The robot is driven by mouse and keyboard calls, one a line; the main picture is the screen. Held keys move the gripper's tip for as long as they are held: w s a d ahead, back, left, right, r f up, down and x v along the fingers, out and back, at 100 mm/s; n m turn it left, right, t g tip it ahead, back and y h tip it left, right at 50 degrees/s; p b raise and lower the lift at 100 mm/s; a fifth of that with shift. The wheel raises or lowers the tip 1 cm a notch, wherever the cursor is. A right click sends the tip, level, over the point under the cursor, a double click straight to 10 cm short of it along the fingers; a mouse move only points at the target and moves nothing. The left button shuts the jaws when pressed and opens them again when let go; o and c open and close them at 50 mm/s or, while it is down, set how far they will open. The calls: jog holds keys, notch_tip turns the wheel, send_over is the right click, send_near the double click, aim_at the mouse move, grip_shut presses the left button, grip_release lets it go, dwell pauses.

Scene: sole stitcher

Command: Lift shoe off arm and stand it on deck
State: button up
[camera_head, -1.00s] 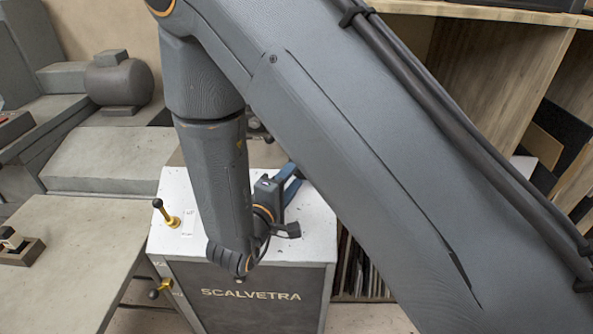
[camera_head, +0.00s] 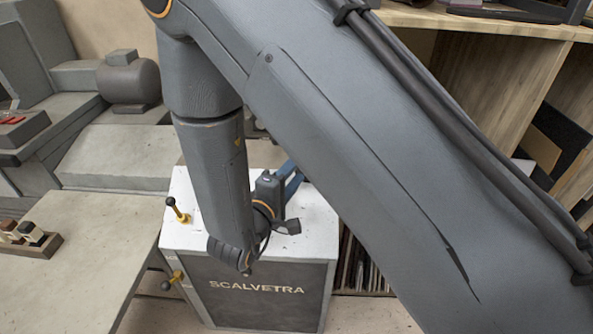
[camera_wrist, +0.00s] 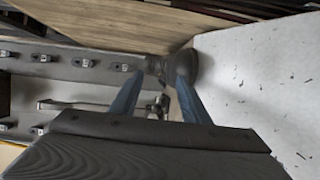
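In the wrist view, a dark, rounded thing, likely the shoe (camera_wrist: 158,68), lies at the tips of my gripper's blue fingers. Part shows between the fingers and part past the right finger. The fingers (camera_wrist: 168,72) stand apart, but I cannot tell whether they press on it or whether it rests on the arm. A grey metal bar (camera_wrist: 80,104), possibly the arm, lies left of the fingers. A pale speckled surface (camera_wrist: 255,75), possibly the deck, fills the right side. In the head view, a blue part of my gripper shows above the white-topped cabinet (camera_head: 317,222); its fingertips and the shoe are hidden.
The cabinet front reads SCALVETRA (camera_head: 256,288). Levers with yellow fittings (camera_head: 178,212) stand at its left. A grey bench (camera_head: 100,235) with a small block tray (camera_head: 40,247) is at left. Wooden shelving (camera_head: 480,85) stands behind my arm at right.

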jog(key=r+p, duration=0.1)
jog(key=s+r+p, duration=0.1)
jog(key=r+p, duration=0.2)
jog(key=shift+s+a, duration=0.25)
jog(key=shift+a, duration=0.1)
jog(key=o, duration=0.6)
jog(key=shift+c, duration=0.2)
jog(key=w+d+f+m+g+y, duration=0.1)
jog(key=w+d+m+g+y, duration=0.4)
jog(key=m+g+y, duration=0.15)
jog(key=s+d+r+m+g, duration=0.2)
jog(key=s+d+m+g, duration=0.1)
jog(key=s+d, duration=0.5)
jog(key=s+d+r+m+g, duration=0.2)
jog(key=s+d+g, duration=0.4)
jog(key=s, duration=0.8)
jog(key=d+m, duration=0.1)
jog(key=d, duration=0.2)
jog(key=shift+r+m+y, duration=0.25)
jog(key=shift+m+y, duration=0.1)
